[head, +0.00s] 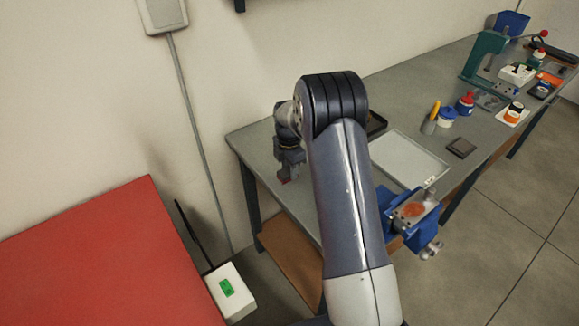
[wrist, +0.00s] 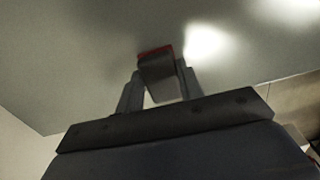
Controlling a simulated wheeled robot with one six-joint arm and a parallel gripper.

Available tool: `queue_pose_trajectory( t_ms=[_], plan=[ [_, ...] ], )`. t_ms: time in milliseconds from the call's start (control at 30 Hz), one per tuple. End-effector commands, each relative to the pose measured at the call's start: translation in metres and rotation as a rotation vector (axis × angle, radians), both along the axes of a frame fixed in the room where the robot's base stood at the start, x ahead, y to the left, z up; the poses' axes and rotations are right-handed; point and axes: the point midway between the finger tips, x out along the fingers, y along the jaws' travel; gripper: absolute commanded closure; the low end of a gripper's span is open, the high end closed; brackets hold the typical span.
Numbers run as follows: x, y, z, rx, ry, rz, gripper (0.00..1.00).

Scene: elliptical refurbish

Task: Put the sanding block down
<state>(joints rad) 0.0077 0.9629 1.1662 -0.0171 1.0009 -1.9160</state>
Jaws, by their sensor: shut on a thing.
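My gripper (head: 289,172) hangs over the left end of the grey workbench (head: 262,140), in the head view. In the wrist view, my gripper (wrist: 160,88) is shut on the sanding block (wrist: 157,67), a small grey block with a red face at its far end. The red edge of the sanding block (head: 285,181) shows just under the fingers in the head view. The block is at or close above the bare bench top; I cannot tell whether it touches. My arm hides part of the bench.
A pale tray (head: 408,158) lies mid-bench, with a blue vise (head: 398,215) at the front edge. Bench top around the gripper is clear.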

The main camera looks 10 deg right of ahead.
Motion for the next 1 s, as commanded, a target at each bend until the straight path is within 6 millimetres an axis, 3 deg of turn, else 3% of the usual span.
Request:
queue_pose_trajectory(
  t_ms=[167,200,433,800,1000],
  plan=[
    [0.000,0.000,-0.005,0.000,0.000,0.000,1.00],
    [0.000,0.000,-0.004,0.000,0.000,0.000,0.62],
    [0.000,0.000,-0.003,0.000,0.001,0.000,0.43],
    [0.000,0.000,0.004,0.000,-0.001,0.000,0.42],
    [0.001,0.001,0.041,0.000,-0.005,0.000,0.42]
  ],
)
